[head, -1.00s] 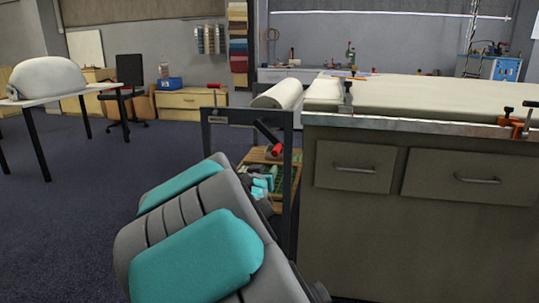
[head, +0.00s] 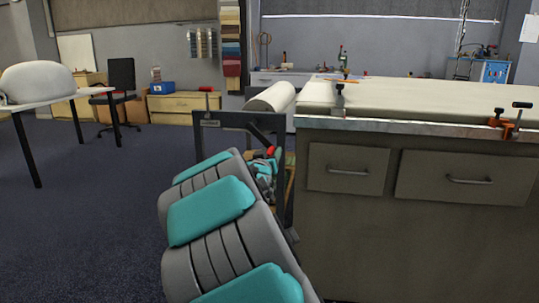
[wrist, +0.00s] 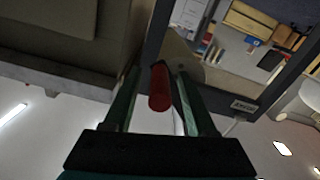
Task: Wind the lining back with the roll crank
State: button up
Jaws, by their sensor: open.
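The roll crank has a dark arm on the side of a dark frame (head: 196,140) at the left end of the table. Its red handle (head: 271,152) shows just above my gripper (head: 268,165), which my arm partly hides in the head view. In the wrist view the red handle (wrist: 160,88) lies between the two open fingers of my gripper (wrist: 157,82), with a visible gap at the right finger. Contact at the left finger cannot be told. The pale lining roll (head: 270,97) lies across the frame's top, beside the cloth-covered table (head: 420,97).
A clamp with orange parts (head: 508,122) sits on the table's front edge. A second red knob (head: 205,88) stands at the frame's left. The carpet (head: 90,220) to the left is clear.

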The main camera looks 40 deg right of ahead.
jog(key=shift+c, duration=0.2)
grip_shut()
dwell(0.3)
jog(key=shift+f, duration=0.1)
dwell(0.9)
